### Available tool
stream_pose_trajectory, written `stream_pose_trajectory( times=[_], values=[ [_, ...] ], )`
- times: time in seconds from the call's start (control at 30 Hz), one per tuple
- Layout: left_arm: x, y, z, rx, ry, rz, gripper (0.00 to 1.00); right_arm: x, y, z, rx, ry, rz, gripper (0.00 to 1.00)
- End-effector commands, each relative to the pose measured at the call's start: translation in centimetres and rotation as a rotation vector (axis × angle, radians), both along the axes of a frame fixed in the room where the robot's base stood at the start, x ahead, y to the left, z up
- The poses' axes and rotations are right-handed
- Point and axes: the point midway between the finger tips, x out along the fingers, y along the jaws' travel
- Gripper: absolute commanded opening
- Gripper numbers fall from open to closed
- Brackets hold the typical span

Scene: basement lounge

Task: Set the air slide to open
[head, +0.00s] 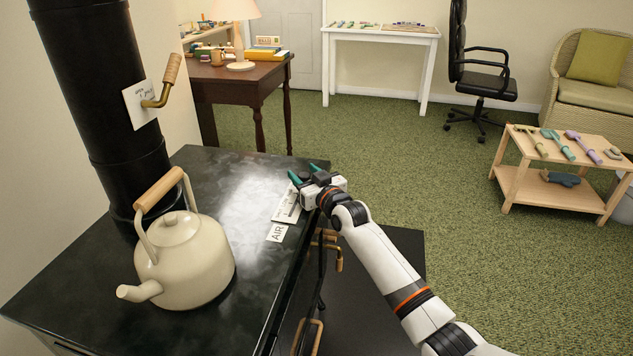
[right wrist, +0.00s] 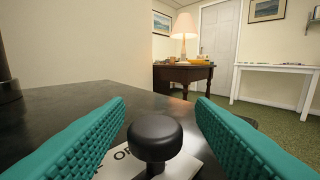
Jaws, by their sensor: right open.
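The air slide shows in the right wrist view as a round black knob (right wrist: 154,137) on a stem, above a pale plate (right wrist: 184,167) with partly hidden lettering. In the head view the plate (head: 287,207) lies on the right edge of the black stove top, beside a white AIR label (head: 277,233). My right gripper (head: 306,174) is at the plate's far end and hides the knob there. Its teal fingers (right wrist: 160,103) are open, one on each side of the knob, with gaps showing. The slide's exact position is hidden. My left gripper is not in view.
A cream kettle (head: 182,255) stands on the stove top (head: 75,275), left of the plate. A black flue pipe (head: 90,70) with a wooden-handled lever (head: 168,82) rises behind it. Brass and wooden handles (head: 338,259) show on the stove's right side. The far stove top is clear.

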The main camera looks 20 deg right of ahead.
Motion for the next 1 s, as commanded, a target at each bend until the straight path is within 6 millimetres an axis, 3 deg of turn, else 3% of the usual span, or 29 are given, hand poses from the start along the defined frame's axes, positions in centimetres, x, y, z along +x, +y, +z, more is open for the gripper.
stream_pose_trajectory(
  times=[0.2,0.57,0.6,1.0],
  values=[
    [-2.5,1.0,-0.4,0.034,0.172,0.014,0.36,-2.8,-0.6,0.1,-0.002,0.003,0.000,0.50],
    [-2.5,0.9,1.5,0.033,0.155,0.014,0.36,-9.7,-1.9,0.3,-0.002,0.001,-0.001,0.50],
    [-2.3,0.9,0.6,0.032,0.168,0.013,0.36,-10.1,-2.0,0.2,-0.002,0.001,-0.001,0.50],
    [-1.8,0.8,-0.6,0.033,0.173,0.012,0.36,-11.5,-2.3,0.3,-0.001,-0.002,-0.002,0.50]
  ],
)
